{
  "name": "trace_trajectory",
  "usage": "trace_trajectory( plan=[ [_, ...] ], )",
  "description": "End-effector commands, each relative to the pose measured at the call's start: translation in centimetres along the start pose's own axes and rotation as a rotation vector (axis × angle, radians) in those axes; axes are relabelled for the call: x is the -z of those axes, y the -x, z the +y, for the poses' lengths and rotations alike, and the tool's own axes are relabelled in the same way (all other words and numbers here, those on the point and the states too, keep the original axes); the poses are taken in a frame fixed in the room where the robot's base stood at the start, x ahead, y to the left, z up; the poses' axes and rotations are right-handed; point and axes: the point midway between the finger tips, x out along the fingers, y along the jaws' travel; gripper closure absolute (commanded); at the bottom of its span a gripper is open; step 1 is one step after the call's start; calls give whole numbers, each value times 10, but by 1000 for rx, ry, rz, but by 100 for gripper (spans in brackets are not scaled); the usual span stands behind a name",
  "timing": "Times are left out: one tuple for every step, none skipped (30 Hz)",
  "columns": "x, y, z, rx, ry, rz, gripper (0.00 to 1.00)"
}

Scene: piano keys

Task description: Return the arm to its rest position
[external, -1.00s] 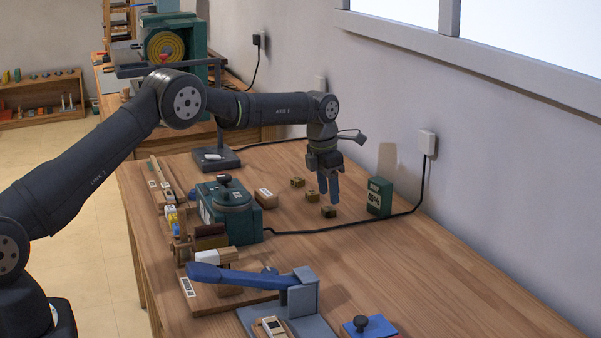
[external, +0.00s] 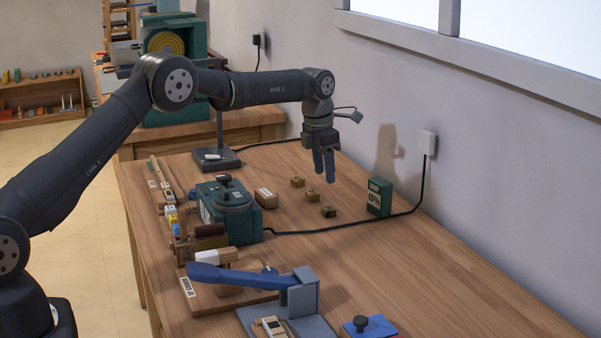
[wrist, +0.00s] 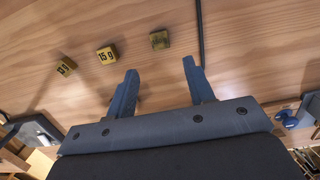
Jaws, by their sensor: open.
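My gripper (external: 325,168) hangs pointing down above the wooden bench, with its blue fingers apart from the small brass blocks below. In the wrist view my gripper (wrist: 158,85) shows two blue fingers spread wide with nothing between them. My arm reaches from the lower left across the bench, with its elbow raised. The brass blocks sit on the bench: one at the back (external: 297,182), one in the middle (external: 312,196) and one at the front (external: 328,211). In the wrist view, the middle block (wrist: 107,54) reads "15 g".
A green box (external: 379,197) stands right of the blocks. A green device (external: 230,212) with a black cable is to the left. A grey stand (external: 222,158) rises behind. A blue lever press (external: 300,295) and a blue pad (external: 368,328) are in front. The bench's right front is clear.

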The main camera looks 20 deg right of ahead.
Motion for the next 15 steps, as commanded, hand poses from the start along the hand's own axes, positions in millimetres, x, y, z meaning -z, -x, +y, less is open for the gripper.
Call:
trace_trajectory(
  plan=[
    [0, -11, 0, 1, 0, 1, 51],
    [0, -17, 0, 1, 0, 1, 51],
    [0, -25, 0, 1, 0, 0, 51],
    [0, -31, 0, 0, 0, -1, 51],
    [0, -37, 0, 1, 0, 0, 51],
    [0, -45, 0, 1, 0, 0, 51],
    [0, -51, 0, 1, 0, -1, 51],
    [0, -57, 0, 0, 0, -1, 51],
    [0, -65, 0, 1, -1, 0, 51],
    [0, -71, 0, 1, -1, 0, 51],
    [0, -77, 0, 1, -1, -1, 51],
    [0, -85, 0, 1, -1, -1, 51],
    [0, -92, 0, 1, -1, 0, 51],
    [0, -97, 0, 1, -1, 0, 51],
    [-1, -96, 0, -1, -1, -5, 51]
  ],
)
